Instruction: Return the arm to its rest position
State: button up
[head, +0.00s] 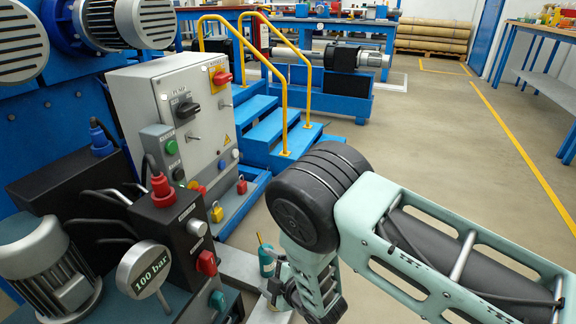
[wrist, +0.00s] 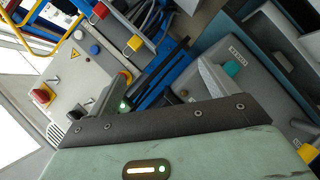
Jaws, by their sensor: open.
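My mint-green and black arm fills the lower right of the head view, with a large black joint in front of the floor and a link running down to the bottom edge. My gripper is not clearly seen there. In the wrist view my gripper (wrist: 160,88) is open, with its two grey fingers apart and nothing between them. Beyond the fingers the wrist view shows the grey control cabinet (wrist: 85,75), which also stands in the head view (head: 185,120), left of my arm. No finger visibly touches anything.
A dark box with a red valve knob (head: 206,263) and the 100 bar gauge (head: 144,269) stand left of my arm. Blue steps (head: 260,115) with yellow rails rise behind. The floor aisle (head: 440,130) to the right is clear.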

jog(key=s+d+r+m+g+h, duration=0.25)
jog(key=s+r+m, duration=0.2)
jog(key=r, duration=0.55)
jog(key=s+d+r+m+g+h, duration=0.25)
jog(key=r+m, duration=0.25)
jog(key=r, duration=0.4)
jog(key=s+d+r+m+g+h, duration=0.25)
jog(key=s+d+r, duration=0.4)
jog(key=s, duration=0.35)
jog(key=s+d+r+m+g+h, duration=0.1)
jog(key=s+d+r+g, duration=0.3)
jog(key=s+d, duration=0.45)
notch_tip(320, 180, up, 38)
jog(key=s+t+p, duration=0.1)
jog(key=p, duration=3.5)
jog(key=shift+a+f, duration=0.25)
jog(key=shift+a, duration=0.1)
jog(key=shift+s, duration=0.1)
jog(key=shift+c, duration=0.3)
